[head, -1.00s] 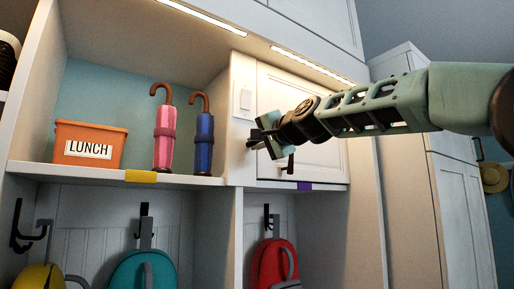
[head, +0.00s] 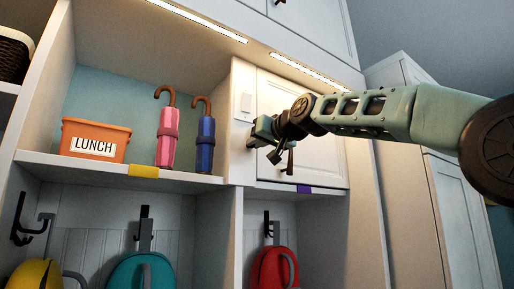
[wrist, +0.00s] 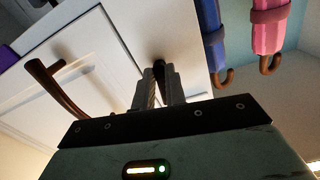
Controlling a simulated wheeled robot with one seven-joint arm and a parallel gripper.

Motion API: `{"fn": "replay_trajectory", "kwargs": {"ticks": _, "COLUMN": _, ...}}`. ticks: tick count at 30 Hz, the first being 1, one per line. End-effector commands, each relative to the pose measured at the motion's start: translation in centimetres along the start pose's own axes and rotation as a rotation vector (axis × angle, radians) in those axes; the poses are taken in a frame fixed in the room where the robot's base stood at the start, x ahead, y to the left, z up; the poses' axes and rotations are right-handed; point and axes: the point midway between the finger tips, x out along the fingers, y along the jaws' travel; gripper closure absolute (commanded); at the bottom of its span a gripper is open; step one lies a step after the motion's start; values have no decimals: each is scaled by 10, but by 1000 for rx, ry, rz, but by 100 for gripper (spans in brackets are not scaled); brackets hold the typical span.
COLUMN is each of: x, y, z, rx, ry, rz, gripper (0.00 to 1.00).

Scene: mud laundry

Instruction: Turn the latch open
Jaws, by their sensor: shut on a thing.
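A white cabinet door (head: 322,150) is closed, with a brown bar handle (head: 290,161) near its lower left. The handle also shows at the left of the wrist view (wrist: 50,88). My gripper (wrist: 160,80) is at the white face left of that handle. Its two fingers are close together around a small dark latch (wrist: 159,64), of which only the tip shows between them. The fingers hide the rest, so I cannot tell the latch's angle. In the head view my gripper (head: 255,142) hides the latch at the door's left side.
A pink umbrella (head: 167,137) and a blue umbrella (head: 205,143) stand on the shelf to the left, beside an orange LUNCH bin (head: 95,139). A small white plate (head: 246,102) is on the post above my gripper. Bags hang below.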

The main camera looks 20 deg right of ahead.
Motion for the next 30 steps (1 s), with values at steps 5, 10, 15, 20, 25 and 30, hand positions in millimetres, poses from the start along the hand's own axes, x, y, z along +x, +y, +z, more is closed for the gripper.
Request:
{"fn": "replay_trajectory", "kwargs": {"ticks": 5, "x": 0, "y": 1, "z": 3, "rx": -97, "ry": -5, "rz": 0, "gripper": 100}}
{"fn": "replay_trajectory", "kwargs": {"ticks": 10, "x": 1, "y": 1, "z": 2, "rx": -155, "ry": -4, "rz": 0, "gripper": 100}}
{"fn": "replay_trajectory", "kwargs": {"ticks": 15, "x": 1, "y": 1, "z": 2, "rx": -182, "ry": -5, "rz": 0, "gripper": 100}}
{"fn": "replay_trajectory", "kwargs": {"ticks": 20, "x": 1, "y": 1, "z": 2, "rx": -190, "ry": -5, "rz": 0, "gripper": 100}}
{"fn": "replay_trajectory", "kwargs": {"ticks": 25, "x": 1, "y": 1, "z": 2, "rx": -190, "ry": -5, "rz": 0, "gripper": 100}}
{"fn": "replay_trajectory", "kwargs": {"ticks": 30, "x": 1, "y": 0, "z": 2, "rx": -190, "ry": -5, "rz": 0, "gripper": 68}}
